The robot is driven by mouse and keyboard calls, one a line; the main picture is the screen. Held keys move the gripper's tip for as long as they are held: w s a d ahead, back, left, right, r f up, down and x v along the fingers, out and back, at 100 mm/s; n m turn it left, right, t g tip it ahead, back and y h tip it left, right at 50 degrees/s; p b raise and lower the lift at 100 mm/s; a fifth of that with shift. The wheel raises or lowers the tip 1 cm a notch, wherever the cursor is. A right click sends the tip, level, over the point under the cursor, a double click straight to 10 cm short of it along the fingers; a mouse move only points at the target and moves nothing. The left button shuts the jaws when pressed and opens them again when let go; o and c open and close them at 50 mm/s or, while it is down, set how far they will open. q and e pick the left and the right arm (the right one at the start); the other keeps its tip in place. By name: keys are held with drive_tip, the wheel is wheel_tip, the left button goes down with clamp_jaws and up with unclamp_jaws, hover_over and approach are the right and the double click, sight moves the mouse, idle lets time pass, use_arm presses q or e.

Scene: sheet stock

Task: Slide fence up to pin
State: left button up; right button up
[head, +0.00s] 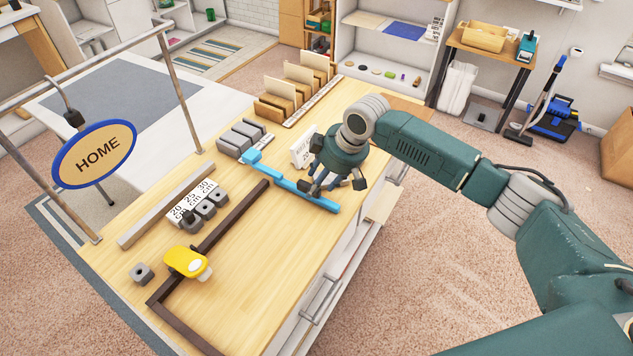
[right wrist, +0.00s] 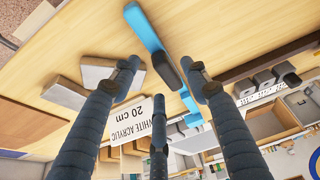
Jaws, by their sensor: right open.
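The light-blue fence (head: 312,197) lies across the wooden bench top, its head (head: 251,157) near the far end of the dark brown rail (head: 240,207). It also shows in the right wrist view (right wrist: 148,32). Several grey blocks with dark holes (head: 205,208), perhaps the stops or pins, stand in a row by labels reading 20, 25 and 30 cm; which one has a pin is unclear. My right gripper (head: 335,185) is open above the fence, its fingers spread on either side of it; contact cannot be told. My left gripper is out of view.
A white card (right wrist: 125,122) reading "WHITE ACRYLIC 20 cm" stands close by the right gripper. A yellow tool (head: 183,261) sits on the rail, with a loose grey block (head: 142,272) beside it. A HOME sign (head: 95,155) hangs at left. The near bench surface is clear.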

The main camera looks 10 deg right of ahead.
drive_tip(key=shift+x, duration=1.15)
clamp_jaws()
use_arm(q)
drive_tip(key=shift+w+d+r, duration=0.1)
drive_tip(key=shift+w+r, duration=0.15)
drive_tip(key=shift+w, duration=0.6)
use_arm(e)
drive_tip(key=shift+s+f, duration=0.1)
